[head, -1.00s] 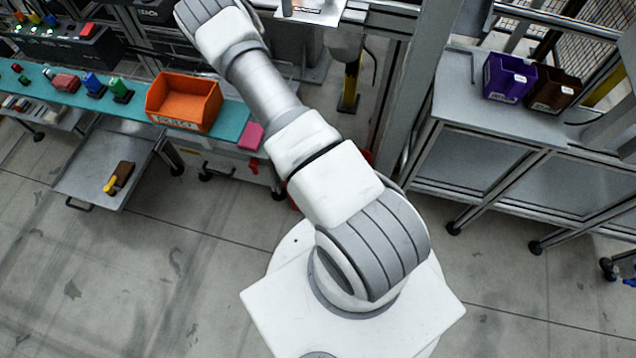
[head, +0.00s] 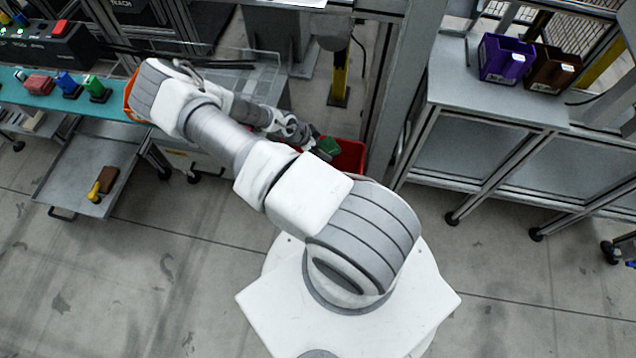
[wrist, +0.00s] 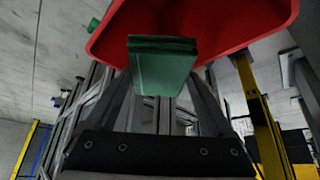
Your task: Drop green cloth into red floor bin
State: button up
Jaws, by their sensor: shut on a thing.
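The green cloth (head: 328,147) is a small folded block at the end of my arm in the head view. In the wrist view the green cloth (wrist: 162,68) sits between the fingertips of my gripper (wrist: 160,90), which is shut on it. The red floor bin (head: 350,156) stands on the floor behind my arm, partly hidden by it. The bin (wrist: 225,25) also shows in the wrist view, just beyond the cloth. The cloth overlaps the bin's edge in both views; I cannot tell its exact height above it.
An orange bin (head: 131,97) on the teal bench is mostly hidden by my arm. A purple bin (head: 505,60) and a brown bin (head: 553,70) stand on the right table. A yellow post (head: 340,75) and a grey frame upright (head: 395,90) rise near the red bin.

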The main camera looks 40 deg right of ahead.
jog(key=shift+f, duration=0.5)
jog(key=o, duration=1.1)
jog(key=shift+c, duration=0.2)
jog(key=p+v, duration=0.4)
jog(key=v, duration=1.3)
jog(key=shift+r+p, duration=0.25)
jog(key=shift+p, duration=0.1)
jog(key=shift+s, duration=0.1)
